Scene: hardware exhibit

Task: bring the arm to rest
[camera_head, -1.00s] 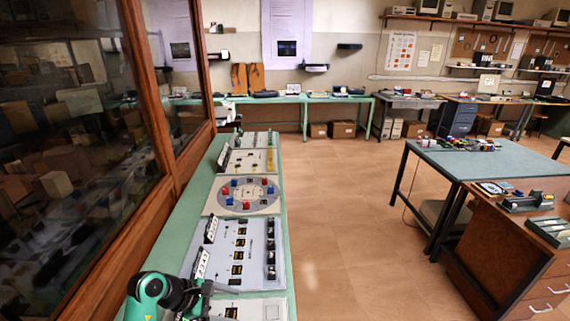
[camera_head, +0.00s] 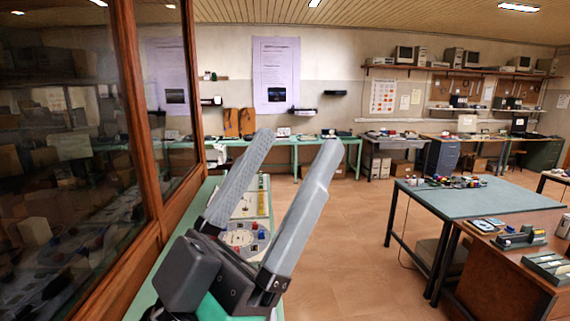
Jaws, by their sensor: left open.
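My left gripper (camera_head: 297,156) is large and close to the camera in the lower middle of the head view. Its two grey fingers point up and away, spread apart, with nothing between them but the view of the bench and room behind. It is raised in front of the long green exhibit bench (camera_head: 173,250) and hides much of its near part. My right gripper does not show.
A glass cabinet with a wooden frame (camera_head: 132,110) runs along the left. Exhibit panels (camera_head: 262,203) lie on the bench beyond my gripper. A blue-topped table (camera_head: 450,197) and a wooden desk (camera_head: 503,267) stand at right. The tiled floor (camera_head: 340,225) between is clear.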

